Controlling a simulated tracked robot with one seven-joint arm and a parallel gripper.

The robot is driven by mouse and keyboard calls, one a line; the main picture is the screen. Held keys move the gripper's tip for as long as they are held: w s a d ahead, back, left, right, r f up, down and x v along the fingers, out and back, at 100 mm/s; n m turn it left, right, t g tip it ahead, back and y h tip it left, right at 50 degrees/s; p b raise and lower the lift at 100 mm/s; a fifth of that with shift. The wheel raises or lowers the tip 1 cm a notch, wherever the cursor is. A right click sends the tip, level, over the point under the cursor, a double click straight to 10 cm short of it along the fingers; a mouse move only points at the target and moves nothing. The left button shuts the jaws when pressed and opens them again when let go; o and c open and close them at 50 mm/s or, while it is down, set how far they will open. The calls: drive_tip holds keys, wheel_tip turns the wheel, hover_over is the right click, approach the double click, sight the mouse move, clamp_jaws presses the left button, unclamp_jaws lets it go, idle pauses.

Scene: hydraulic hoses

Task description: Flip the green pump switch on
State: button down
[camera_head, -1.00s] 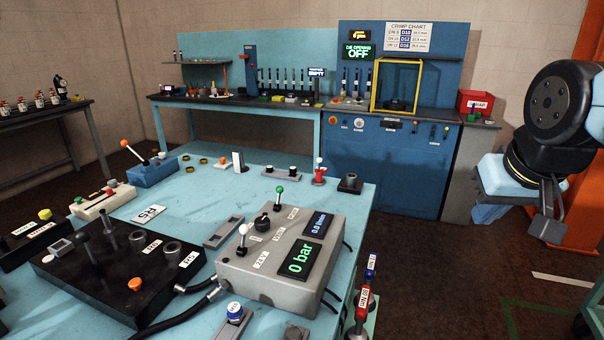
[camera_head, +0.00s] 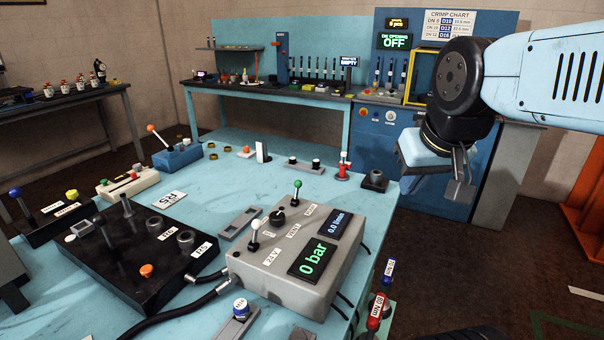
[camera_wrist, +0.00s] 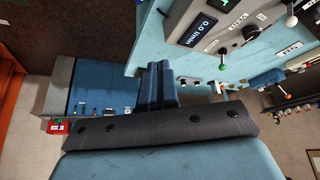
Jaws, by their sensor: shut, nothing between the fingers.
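The green pump switch (camera_head: 297,188) is a small lever with a green ball on top of the grey control box (camera_head: 285,285), at its far edge. It also shows in the wrist view (camera_wrist: 222,60). The box displays "0 bar" and "0.0 l/min". A white-ball lever (camera_head: 254,235) and a black knob (camera_head: 278,214) stand on the same box. My gripper (camera_head: 462,190) hangs at the right, beyond the table's right edge, apart from the box and the switch. In the wrist view its fingers (camera_wrist: 160,84) are together, with nothing between them.
A black block with posts (camera_head: 145,255) and hoses lies left of the box. A red-and-white fitting (camera_head: 343,168) and a dark socket (camera_head: 375,180) stand near the table's right edge. Torque tools (camera_head: 377,310) stand at the front right. The blue crimp bench is behind.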

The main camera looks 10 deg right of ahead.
sight(297, 190)
drive_tip(key=shift+d, duration=0.1)
drive_tip(key=shift+r, duration=0.1)
drive_tip(key=w+a+f+g+y, duration=0.1)
drive_tip(key=w+a+g+y, duration=0.1)
drive_tip(key=w, duration=1)
drive_tip(key=w+a+f+g+y, duration=0.1)
drive_tip(key=w+a+g+y, duration=0.1)
drive_tip(key=w, duration=1)
drive_tip(key=shift+w+a+f+m+g+y, duration=0.15)
drive_tip(key=shift+a+f+m+g+y, duration=0.15)
drive_tip(key=shift+a+g, duration=0.45)
drive_tip(key=shift+d, duration=0.1)
drive_tip(key=shift+a+f, duration=1.3)
drive_tip(key=shift+f, duration=0.2)
drive_tip(key=shift+a+f, duration=1.3)
drive_tip(key=shift+f, duration=0.25)
drive_tip(key=shift+a+f, duration=1.3)
drive_tip(key=shift+f, duration=0.2)
